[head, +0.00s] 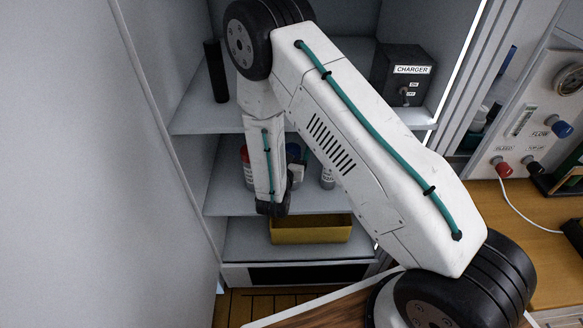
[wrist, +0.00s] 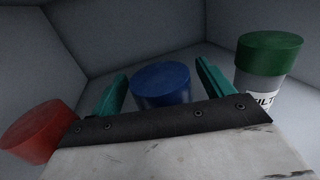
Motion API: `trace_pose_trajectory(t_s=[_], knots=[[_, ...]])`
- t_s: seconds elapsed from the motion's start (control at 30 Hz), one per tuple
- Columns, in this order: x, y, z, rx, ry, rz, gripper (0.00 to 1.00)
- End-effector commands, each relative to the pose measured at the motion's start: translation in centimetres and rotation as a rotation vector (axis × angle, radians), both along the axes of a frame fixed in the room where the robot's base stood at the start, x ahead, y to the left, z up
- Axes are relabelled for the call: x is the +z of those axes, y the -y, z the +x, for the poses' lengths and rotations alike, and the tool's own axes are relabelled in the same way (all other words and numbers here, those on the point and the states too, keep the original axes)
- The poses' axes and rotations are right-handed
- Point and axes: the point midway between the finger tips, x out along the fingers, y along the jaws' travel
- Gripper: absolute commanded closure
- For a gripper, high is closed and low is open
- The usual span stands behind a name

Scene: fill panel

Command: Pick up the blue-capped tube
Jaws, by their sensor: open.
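The blue-capped tube (wrist: 162,84) shows in the wrist view as a round blue cap, between and beyond the two teal fingers of my gripper (wrist: 160,88). Its body is hidden behind the gripper's dark front plate. In the head view a bit of the blue cap (head: 293,151) shows on the middle shelf, right of my forearm. My gripper is open, with a finger on each side of the cap; I cannot tell whether either touches it. In the head view my arm mostly hides the gripper.
A red-capped container (wrist: 40,132) stands left and a green-capped, labelled one (wrist: 265,62) right, both close to my gripper. Shelf walls enclose them. A yellow bin (head: 311,231) sits on the shelf below. A charger box (head: 402,75) and a black cylinder (head: 216,71) stand above.

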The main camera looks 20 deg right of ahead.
Motion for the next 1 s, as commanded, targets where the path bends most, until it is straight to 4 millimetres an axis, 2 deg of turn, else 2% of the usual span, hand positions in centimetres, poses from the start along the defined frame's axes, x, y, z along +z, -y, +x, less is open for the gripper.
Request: trace_pose_trajectory(t_s=[0.13,0.33,0.37,0.6,0.63,1.0], knots=[[-0.02,0.77,0.96,-0.002,-0.001,-0.001,0.2],[-0.02,0.92,1.02,-0.003,-0.001,-0.001,0.2],[-0.02,0.93,1.02,-0.003,-0.001,-0.002,0.23],[-0.02,0.97,1.01,-0.004,-0.001,-0.001,0.9],[0.01,0.97,1.02,-0.004,0.0,-0.001,0.95],[0.56,0.97,1.02,-0.004,0.001,-0.001,0.95]])
